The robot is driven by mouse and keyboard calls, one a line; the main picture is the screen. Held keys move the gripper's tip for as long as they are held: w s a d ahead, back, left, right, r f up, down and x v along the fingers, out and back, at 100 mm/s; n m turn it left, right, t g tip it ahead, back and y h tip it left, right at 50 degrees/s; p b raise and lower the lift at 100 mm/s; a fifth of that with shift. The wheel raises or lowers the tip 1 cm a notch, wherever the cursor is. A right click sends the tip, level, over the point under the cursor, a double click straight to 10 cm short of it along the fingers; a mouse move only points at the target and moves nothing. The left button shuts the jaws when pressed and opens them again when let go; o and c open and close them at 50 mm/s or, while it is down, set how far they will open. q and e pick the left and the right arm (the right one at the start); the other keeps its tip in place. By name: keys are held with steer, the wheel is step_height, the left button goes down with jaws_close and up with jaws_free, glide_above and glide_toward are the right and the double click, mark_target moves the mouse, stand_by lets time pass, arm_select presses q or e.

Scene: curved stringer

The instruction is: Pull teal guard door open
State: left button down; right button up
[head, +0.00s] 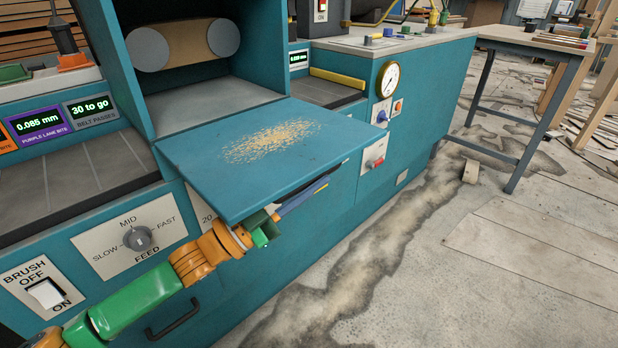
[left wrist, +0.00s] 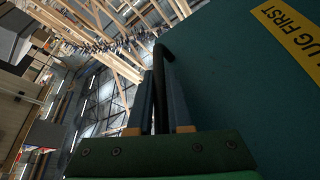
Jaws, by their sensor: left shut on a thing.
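The teal guard door (head: 270,150) is folded down in front of the machine's opening and lies about level, with pale sawdust on its upper face. My left gripper (head: 305,195) is under the door near its front right edge, partly hidden by it. In the left wrist view the door's teal face (left wrist: 225,90) fills the right side. A dark bar handle (left wrist: 163,60) runs between the two fingers of my left gripper (left wrist: 161,95), which is shut on it. My right gripper is not in view.
Inside the opening are a belt with rollers (head: 185,45) and a grey bed (head: 215,100). A feed dial (head: 138,238) and brush switch (head: 47,292) are on the front panel. A table (head: 530,45) stands at the right. The floor (head: 450,260) between is mostly clear.

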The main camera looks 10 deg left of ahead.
arm_select(q)
steer(key=shift+f, duration=0.15)
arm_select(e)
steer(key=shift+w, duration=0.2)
arm_select(q)
steer(key=c, duration=0.8)
jaws_free()
steer(key=shift+c, duration=0.2)
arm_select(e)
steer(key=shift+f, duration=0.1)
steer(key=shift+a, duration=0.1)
arm_select(q)
steer(key=v, duration=0.6)
steer(key=shift+a+f+b, duration=0.1)
steer(key=shift+b, duration=0.2)
steer(key=shift+s+a, duration=0.3)
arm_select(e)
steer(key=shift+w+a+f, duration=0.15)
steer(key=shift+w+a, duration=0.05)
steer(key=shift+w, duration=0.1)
